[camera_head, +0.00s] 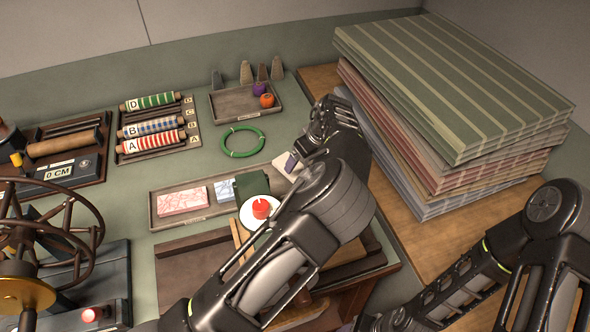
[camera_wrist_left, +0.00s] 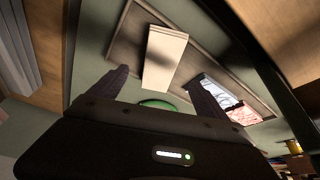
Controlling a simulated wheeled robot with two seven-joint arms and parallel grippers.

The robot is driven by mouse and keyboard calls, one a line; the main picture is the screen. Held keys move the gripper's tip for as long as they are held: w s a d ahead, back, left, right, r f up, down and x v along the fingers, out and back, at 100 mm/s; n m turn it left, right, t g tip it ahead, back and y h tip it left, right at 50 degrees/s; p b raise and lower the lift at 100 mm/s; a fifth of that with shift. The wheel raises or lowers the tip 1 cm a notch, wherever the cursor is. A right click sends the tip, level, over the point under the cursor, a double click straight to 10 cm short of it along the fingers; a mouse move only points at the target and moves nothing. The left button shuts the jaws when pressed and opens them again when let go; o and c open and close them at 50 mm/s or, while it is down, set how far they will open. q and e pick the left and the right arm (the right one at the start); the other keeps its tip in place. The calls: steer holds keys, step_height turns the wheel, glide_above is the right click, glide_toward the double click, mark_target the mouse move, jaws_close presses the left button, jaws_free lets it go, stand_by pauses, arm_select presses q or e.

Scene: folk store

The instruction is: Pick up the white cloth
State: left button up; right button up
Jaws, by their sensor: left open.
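The white cloth (camera_head: 281,161) is a folded, cream-white rectangle at the right end of a long grey tray (camera_head: 156,222). In the head view my left gripper (camera_head: 293,168) hangs over it and partly hides it. In the left wrist view the white cloth (camera_wrist_left: 165,58) shows whole, lying ahead between the two fingers. My left gripper (camera_wrist_left: 160,90) is open with nothing held; whether its fingertips touch the cloth cannot be told. My right arm comes in at the lower right; its hand is at the bottom edge, too unclear to read.
The tray also holds a pink patterned cloth (camera_head: 183,201), a bluish one (camera_head: 224,190) and a dark green one (camera_head: 250,184). A green ring (camera_head: 241,140) lies behind. Tall fabric stacks (camera_head: 450,90) stand at the right.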

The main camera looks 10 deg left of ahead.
mark_target(296, 169)
arm_select(q)
steer(key=shift+x, duration=1.05)
steer(key=shift+f, duration=0.1)
steer(key=b+x, duration=0.2)
steer(key=x, duration=0.3)
steer(key=shift+a, duration=0.1)
steer(key=shift+c, duration=0.2)
steer(key=c, duration=1.6)
step_height(296, 169, up, 6)
steer(key=p, duration=0.2)
steer(key=shift+p, duration=0.3)
step_height(296, 169, up, 4)
steer(key=shift+r, duration=0.1)
